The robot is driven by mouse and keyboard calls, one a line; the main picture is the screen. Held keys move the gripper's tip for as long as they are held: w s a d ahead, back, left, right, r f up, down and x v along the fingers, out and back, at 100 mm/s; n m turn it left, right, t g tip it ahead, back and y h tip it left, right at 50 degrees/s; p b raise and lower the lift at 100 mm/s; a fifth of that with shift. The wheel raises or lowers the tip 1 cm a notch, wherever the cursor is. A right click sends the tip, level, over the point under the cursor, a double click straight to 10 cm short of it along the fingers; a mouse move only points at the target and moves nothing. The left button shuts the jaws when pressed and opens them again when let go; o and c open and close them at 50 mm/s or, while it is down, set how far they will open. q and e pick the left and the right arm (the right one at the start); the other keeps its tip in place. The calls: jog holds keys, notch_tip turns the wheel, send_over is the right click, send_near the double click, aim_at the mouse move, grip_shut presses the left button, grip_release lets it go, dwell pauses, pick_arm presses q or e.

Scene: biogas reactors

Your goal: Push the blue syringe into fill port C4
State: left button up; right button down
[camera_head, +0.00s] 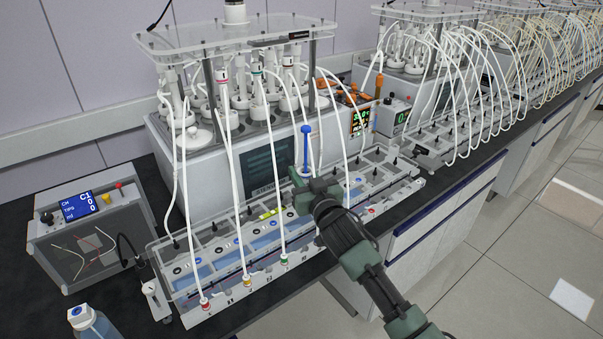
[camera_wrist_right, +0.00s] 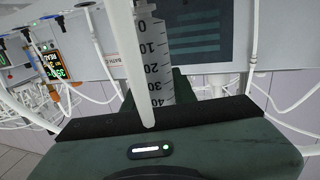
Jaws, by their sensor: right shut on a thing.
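The blue syringe (camera_head: 306,142) stands about upright over the rack, its blue plunger at the top. My right gripper (camera_head: 305,181) is shut on its lower barrel. In the right wrist view the clear barrel (camera_wrist_right: 154,55) with black scale marks rises from behind the dark gripper edge (camera_wrist_right: 160,118). A white tube crosses in front of it. The syringe tip is hidden by my gripper and arm. The long rack (camera_head: 208,270) with rows of ports lies under and around the gripper. I cannot tell which port is C4, or whether the tip touches one. My left gripper is not in view.
White tubes (camera_head: 236,185) hang from the reactor unit (camera_head: 240,95) down to the rack, close to the syringe on both sides. A control box (camera_head: 92,235) stands at left, a bottle (camera_head: 92,322) at the lower left. More reactors continue along the bench at right.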

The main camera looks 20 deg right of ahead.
jog(key=shift+f+b, duration=0.45)
jog(key=shift+f, duration=0.3)
dwell(0.7)
jog(key=c, duration=1.1)
grip_release()
jog(key=shift+o, duration=0.2)
jog(key=s, duration=0.2)
jog(key=s+b, duration=0.1)
jog(key=s, duration=0.4)
jog(key=shift+s+d, duration=0.3)
jog(key=shift+s, duration=0.1)
